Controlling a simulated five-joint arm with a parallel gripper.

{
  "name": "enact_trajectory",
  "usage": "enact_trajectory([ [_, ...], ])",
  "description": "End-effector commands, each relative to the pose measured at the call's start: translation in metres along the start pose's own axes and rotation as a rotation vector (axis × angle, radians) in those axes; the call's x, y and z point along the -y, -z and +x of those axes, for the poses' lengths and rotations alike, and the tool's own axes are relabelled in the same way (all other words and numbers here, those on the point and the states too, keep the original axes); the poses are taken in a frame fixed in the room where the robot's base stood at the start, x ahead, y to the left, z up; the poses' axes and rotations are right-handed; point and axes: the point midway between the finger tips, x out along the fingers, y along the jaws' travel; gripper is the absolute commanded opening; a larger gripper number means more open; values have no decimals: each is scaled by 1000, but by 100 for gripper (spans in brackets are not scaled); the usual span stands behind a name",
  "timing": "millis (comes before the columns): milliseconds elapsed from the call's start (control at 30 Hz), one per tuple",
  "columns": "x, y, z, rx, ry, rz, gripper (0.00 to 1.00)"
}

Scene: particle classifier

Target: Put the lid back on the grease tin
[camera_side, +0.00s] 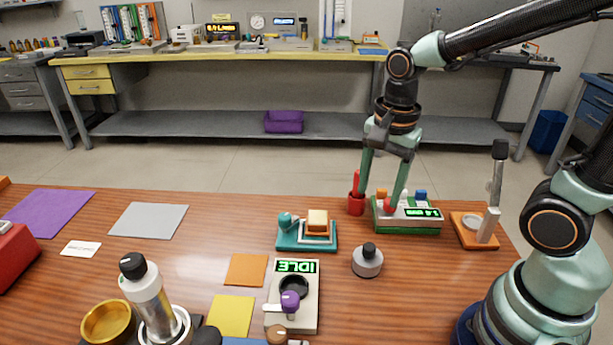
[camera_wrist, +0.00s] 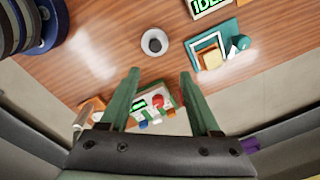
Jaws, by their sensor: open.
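My gripper (camera_side: 374,202) points down near a device with a green display, its two fingers spread with nothing held. It also shows open in the wrist view (camera_wrist: 160,73). A grey round piece with a black knob (camera_side: 367,262) stands upright on the table, nearer the camera than my gripper and apart from it. In the wrist view, this knobbed piece (camera_wrist: 154,42) is just beyond the fingertips. An open gold, round container (camera_side: 107,322) is at the lower left. I cannot tell which of these is the grease tin or its lid.
The green-display device (camera_side: 407,214) and a red cylinder (camera_side: 356,206) are close to my fingers. A teal stand (camera_side: 306,236), an IDLE device (camera_side: 293,300) and an orange-based post (camera_side: 475,230) stand around. A silver bottle (camera_side: 148,297) is beside the gold container.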

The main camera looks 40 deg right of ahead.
Motion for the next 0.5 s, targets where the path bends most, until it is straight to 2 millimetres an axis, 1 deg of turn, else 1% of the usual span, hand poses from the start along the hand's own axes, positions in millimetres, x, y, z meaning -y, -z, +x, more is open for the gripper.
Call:
enact_trajectory([
  [100, 1, 3, -18, -32, 93, -273, 63],
  [300, 0, 7, -45, -150, 219, -778, 63],
  [400, -1, 8, -56, -224, 257, -997, 63],
  [500, -2, 10, -64, -290, 277, -1164, 63],
])
